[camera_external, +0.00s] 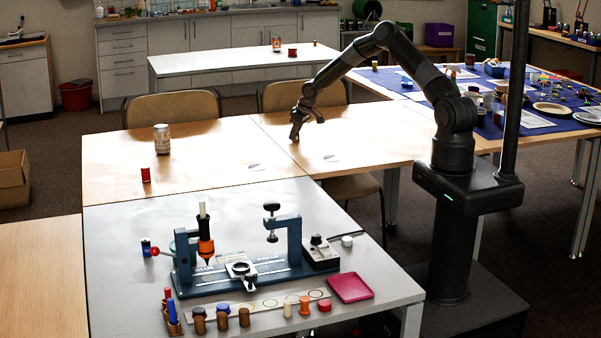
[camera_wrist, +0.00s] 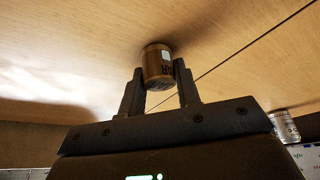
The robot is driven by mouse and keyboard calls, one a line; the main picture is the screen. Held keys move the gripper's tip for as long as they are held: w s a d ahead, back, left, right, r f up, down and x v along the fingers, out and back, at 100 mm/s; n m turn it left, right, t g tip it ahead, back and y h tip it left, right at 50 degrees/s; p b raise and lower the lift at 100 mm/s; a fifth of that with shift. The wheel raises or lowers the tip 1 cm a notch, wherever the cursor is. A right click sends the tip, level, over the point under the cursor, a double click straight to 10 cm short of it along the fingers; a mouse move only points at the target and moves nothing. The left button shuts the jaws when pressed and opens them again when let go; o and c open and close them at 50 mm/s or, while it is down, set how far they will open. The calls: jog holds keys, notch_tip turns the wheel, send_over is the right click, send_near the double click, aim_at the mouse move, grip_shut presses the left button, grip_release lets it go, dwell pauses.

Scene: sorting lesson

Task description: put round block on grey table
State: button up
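My gripper (camera_external: 306,122) hangs low over the wooden tables, near their seam. In the wrist view a brown, round, can-like block (camera_wrist: 157,64) with a pale label lies between the tips of my gripper (camera_wrist: 160,80). I cannot tell whether the fingers press on it. It does not show clearly at the fingertips in the external view. A small red round block (camera_external: 146,175) stands on the left wooden table, just behind the grey table (camera_external: 120,240). The grey table is in the foreground.
A labelled jar (camera_external: 161,138) stands on the left wooden table (camera_external: 205,150). The grey table carries a blue press-like rig (camera_external: 250,275), a pink tray (camera_external: 350,287) and several small cylinders along its front. A silver can (camera_wrist: 285,126) shows in the wrist view.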

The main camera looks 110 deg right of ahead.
jog(key=c, duration=0.5)
jog(key=shift+o, duration=0.2)
jog(key=shift+r, duration=0.1)
